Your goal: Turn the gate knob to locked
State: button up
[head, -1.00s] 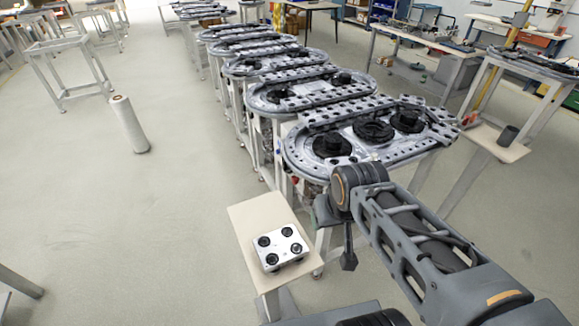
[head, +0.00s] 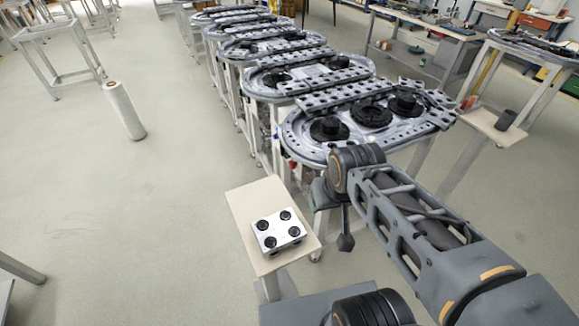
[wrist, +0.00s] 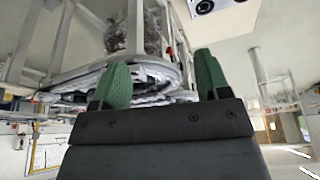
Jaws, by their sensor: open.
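The nearest ring track (head: 300,146) is a grey oval with black round discs on it, standing on a light frame in the head view. I cannot pick out the gate knob or its setting for sure. The track also shows upside down in the wrist view (wrist: 150,73), beyond the fingers. My gripper (wrist: 162,82) has two green fingertips, spread apart with nothing held between them. In the head view my arm reaches toward the track's near side, and the fingertips cannot be made out there.
A white box (head: 279,231) with several black round knobs sits on a small beige table (head: 243,199) left of my arm. More ring tracks (head: 262,80) recede behind. A dark cup (head: 506,119) stands on a beige shelf at right. A white roll (head: 124,110) stands on the open floor at left.

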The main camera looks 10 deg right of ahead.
aim_at(292, 165)
jog(key=k, duration=1)
jog(key=u, duration=1.4)
jog(key=i, duration=4.35)
jog(key=z, duration=3.55)
jog(key=i, duration=0.55)
jog(key=z, duration=0.1)
